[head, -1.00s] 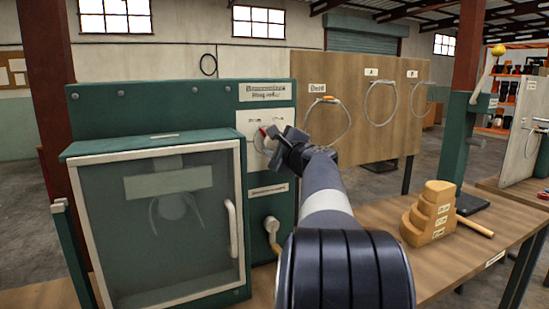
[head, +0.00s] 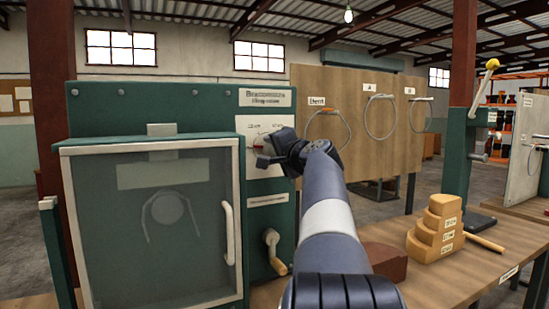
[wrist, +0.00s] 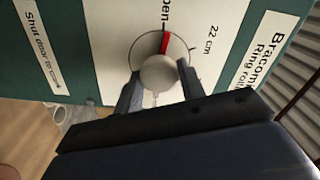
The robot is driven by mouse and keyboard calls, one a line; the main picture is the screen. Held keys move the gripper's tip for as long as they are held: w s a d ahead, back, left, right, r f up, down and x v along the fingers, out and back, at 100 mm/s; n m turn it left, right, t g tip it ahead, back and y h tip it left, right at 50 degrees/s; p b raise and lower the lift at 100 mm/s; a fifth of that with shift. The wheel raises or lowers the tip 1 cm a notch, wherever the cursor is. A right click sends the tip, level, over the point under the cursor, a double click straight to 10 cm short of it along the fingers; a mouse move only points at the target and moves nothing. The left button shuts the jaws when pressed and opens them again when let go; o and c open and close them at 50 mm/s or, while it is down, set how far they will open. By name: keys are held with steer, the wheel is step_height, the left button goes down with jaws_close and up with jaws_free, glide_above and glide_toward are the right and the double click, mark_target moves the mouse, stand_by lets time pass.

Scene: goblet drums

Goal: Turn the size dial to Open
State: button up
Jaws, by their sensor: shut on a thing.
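The size dial is a round grey knob (wrist: 160,74) with a red pointer, on a white plate (head: 253,123) of the green ring-rolling machine. In the wrist view, the red pointer lines up, or nearly so, with the mark by a partly cut-off label reading "pen". The "22 cm" label is to the pointer's right. My gripper (wrist: 160,82) has one finger on each side of the knob and is shut on it. In the head view, my gripper (head: 272,152) covers most of the dial.
A glazed door (head: 233,185) with a white handle is left of the dial. A crank with a wooden handle (head: 279,265) is below. Stepped wooden blocks (head: 437,232) stand on the bench to the right. Rings hang on a wooden board (head: 350,150) behind.

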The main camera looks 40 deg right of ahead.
steer(key=shift+f+n+b, duration=0.1)
steer(key=shift+n+b, duration=0.2)
steer(key=shift+n, duration=0.4)
steer(key=o, duration=1)
steer(key=shift+s, duration=0.1)
steer(key=b+v, duration=0.1)
steer(key=v, duration=0.9)
steer(key=shift+s, duration=0.3)
steer(key=shift+w, duration=0.15)
steer(key=p+x, duration=0.1)
steer(key=x, duration=0.9)
steer(key=shift+w, duration=0.25)
